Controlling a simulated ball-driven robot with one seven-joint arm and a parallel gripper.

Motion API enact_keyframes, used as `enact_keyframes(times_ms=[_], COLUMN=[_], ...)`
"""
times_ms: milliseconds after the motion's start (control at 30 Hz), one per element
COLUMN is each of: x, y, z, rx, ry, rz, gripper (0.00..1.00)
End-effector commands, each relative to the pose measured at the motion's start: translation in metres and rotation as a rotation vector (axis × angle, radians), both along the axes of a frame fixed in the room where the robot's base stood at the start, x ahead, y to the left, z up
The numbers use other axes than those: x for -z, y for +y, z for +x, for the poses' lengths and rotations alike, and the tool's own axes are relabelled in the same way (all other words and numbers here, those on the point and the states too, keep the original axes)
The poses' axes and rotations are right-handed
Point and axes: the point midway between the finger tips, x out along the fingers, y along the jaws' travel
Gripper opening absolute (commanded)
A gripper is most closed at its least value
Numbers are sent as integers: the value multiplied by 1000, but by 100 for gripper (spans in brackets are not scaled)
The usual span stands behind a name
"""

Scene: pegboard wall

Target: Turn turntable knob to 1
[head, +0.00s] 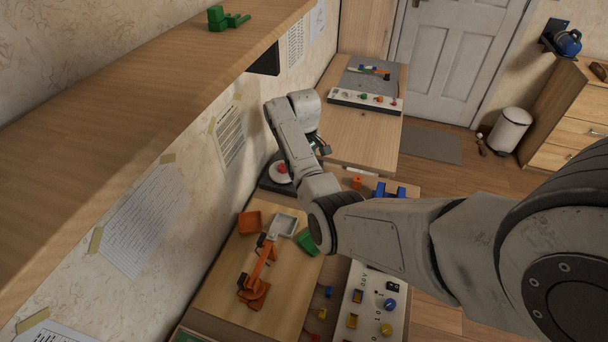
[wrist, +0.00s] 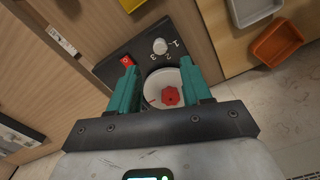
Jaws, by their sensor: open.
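The turntable is a dark box (wrist: 142,52) with a white round plate (wrist: 154,88). A red piece (wrist: 171,97) sits on the plate. The light grey knob (wrist: 160,46) stands on the box beside the digits 1, 2 and 3; I cannot tell which digit it points to. In the head view the plate (head: 276,174) is partly hidden behind my arm, and the knob does not show. My gripper (wrist: 159,67) is open, its teal fingers spread over the plate with the knob just beyond their tips. Nothing is held. In the head view my gripper (head: 322,149) is above the turntable.
A red switch (wrist: 127,61) is on the box, left of the knob. An orange tray (wrist: 277,44) and a grey tray (wrist: 254,8) lie to the right. In the head view, a small orange robot arm (head: 258,275) and a knob panel (head: 367,300) are nearer; the wall runs close on the left.

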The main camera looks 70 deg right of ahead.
Motion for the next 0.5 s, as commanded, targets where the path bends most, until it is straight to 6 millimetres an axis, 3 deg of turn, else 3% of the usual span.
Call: enact_keyframes(times_ms=[200, 500], x=[-29, -37], y=[0, 0], z=[0, 0], rx=[0, 0], ry=[-2, 0], rz=[-2, -1], gripper=[48, 48])
